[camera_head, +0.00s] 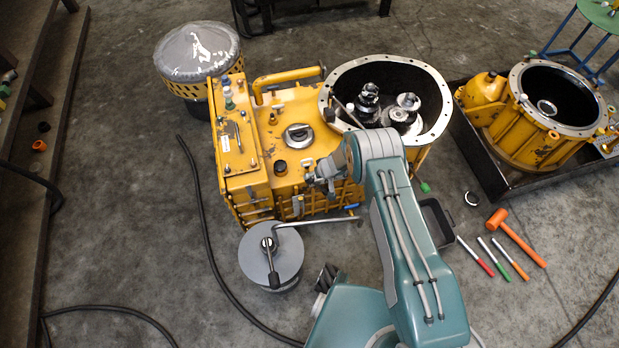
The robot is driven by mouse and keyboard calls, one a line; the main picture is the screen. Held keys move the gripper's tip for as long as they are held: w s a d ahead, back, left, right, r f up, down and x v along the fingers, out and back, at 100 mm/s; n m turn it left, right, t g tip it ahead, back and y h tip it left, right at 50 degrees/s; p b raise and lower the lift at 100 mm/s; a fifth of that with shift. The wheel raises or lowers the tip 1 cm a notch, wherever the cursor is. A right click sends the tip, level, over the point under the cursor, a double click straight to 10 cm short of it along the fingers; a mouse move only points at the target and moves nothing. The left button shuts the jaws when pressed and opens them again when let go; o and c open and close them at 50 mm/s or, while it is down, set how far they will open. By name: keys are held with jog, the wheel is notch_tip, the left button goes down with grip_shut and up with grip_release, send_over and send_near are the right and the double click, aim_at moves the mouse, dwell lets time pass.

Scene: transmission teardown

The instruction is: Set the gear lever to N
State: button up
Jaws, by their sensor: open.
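A lever (270,258) with a dark knob stands on a round grey drum in front of the yellow transmission housing (285,125). I take it for the gear lever. Its knob end points toward the picture's bottom. No N or other position mark is readable. My gripper (314,184) is small in view, over the front edge of the housing, above and right of the lever and apart from it. It is open, and I see nothing held in it. My teal arm hides part of the housing's right side.
A thin bent rod (325,222) runs right from near the lever toward my arm. A black cable lies left of the grey drum (257,277). An orange mallet (515,236) and several pens lie at right, near a second yellow housing (530,115) in a dark tray.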

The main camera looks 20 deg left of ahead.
aim_at(318, 186)
jog(key=shift+x, duration=2.6)
jog(key=shift+d, duration=0.1)
grip_shut()
